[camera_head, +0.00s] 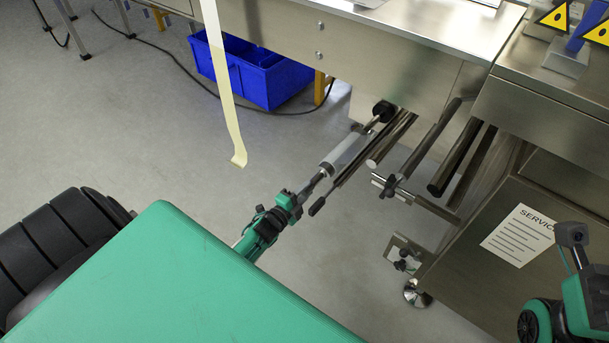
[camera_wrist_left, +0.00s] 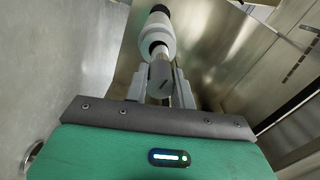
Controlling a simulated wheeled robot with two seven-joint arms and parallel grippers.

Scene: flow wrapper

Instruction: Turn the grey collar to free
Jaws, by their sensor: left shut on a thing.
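The grey collar (camera_wrist_left: 160,76) is a short cylinder at the near end of a spindle. In the wrist view, my left gripper (camera_wrist_left: 160,92) has one finger on each side of it and is shut on it. A pale roll or sleeve (camera_wrist_left: 157,38) sits on the spindle beyond the collar, with a black end (camera_wrist_left: 160,10) farther along. In the head view, my left gripper (camera_head: 311,187) meets the near end of the spindle, and the collar is mostly hidden between the fingers. The pale sleeve (camera_head: 346,150) shows just beyond. Only part of my right arm shows at the lower right; its jaws are out of view.
Several metal rollers and bars (camera_head: 455,155) stick out from the steel machine (camera_head: 400,50) right of the spindle. A pale film strip (camera_head: 225,95) hangs left of it. A blue crate (camera_head: 262,80) stands on the floor behind. The floor to the left is open.

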